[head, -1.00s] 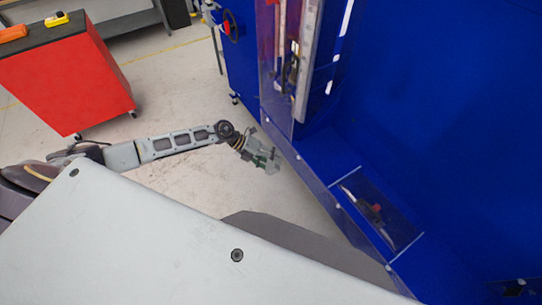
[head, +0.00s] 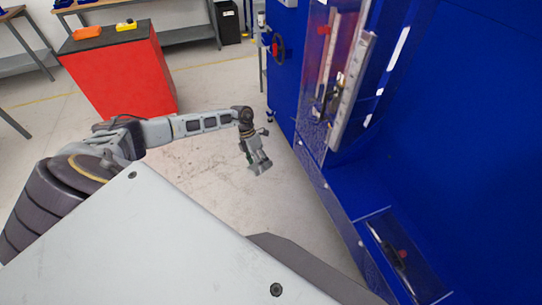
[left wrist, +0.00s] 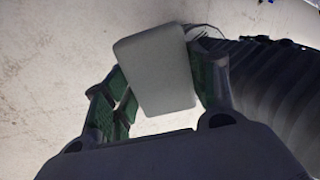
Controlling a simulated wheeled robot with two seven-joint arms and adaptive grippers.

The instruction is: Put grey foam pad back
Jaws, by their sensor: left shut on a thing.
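The grey foam pad (left wrist: 156,68) is a pale grey block with rounded corners in the left wrist view. It sits tilted between the green-lined fingers of my left gripper (left wrist: 165,92). My left gripper is shut on the pad, with floor behind it. In the head view my left gripper (head: 259,164) hangs over the open floor, to the left of the blue machine; the pad is too small to make out there. My right gripper is not in view.
A tall blue machine (head: 450,120) with clear panels and a red-spoked handwheel (head: 276,46) stands at the right. A red cabinet (head: 120,75) bearing an orange item (head: 86,32) and a yellow item (head: 126,26) is at the upper left. Grey benches (head: 185,37) stand behind. The floor between is clear.

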